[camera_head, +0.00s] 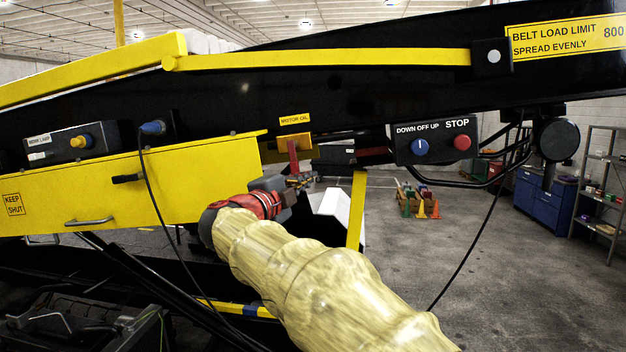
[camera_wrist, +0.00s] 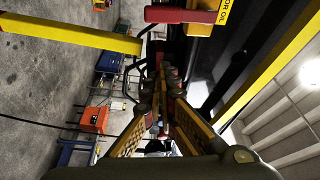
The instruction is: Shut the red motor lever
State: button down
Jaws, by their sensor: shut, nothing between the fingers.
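The red motor lever (camera_head: 293,158) hangs down from a yellow block (camera_head: 295,141) under the "MOTOR OIL" label. In the wrist view the lever (camera_wrist: 178,15) lies across the top, pointing left from the yellow block. My gripper (camera_head: 303,181) is just below the lever's lower end in the head view. Its fingers meet at the tips in the wrist view (camera_wrist: 168,78) and hold nothing. The lever appears apart from the fingertips in the wrist view. My gripper partly overlaps the area around the lever's lower end in the head view.
A yellow post (camera_head: 356,208) stands close to the right of my gripper. The yellow side panel (camera_head: 190,178) is to the left. The switch box (camera_head: 433,141) with its red stop button is at the right. A black cable (camera_head: 165,225) hangs left of my arm.

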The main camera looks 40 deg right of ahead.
jog(key=shift+v, duration=1)
jog(key=shift+w+a+f, duration=0.1)
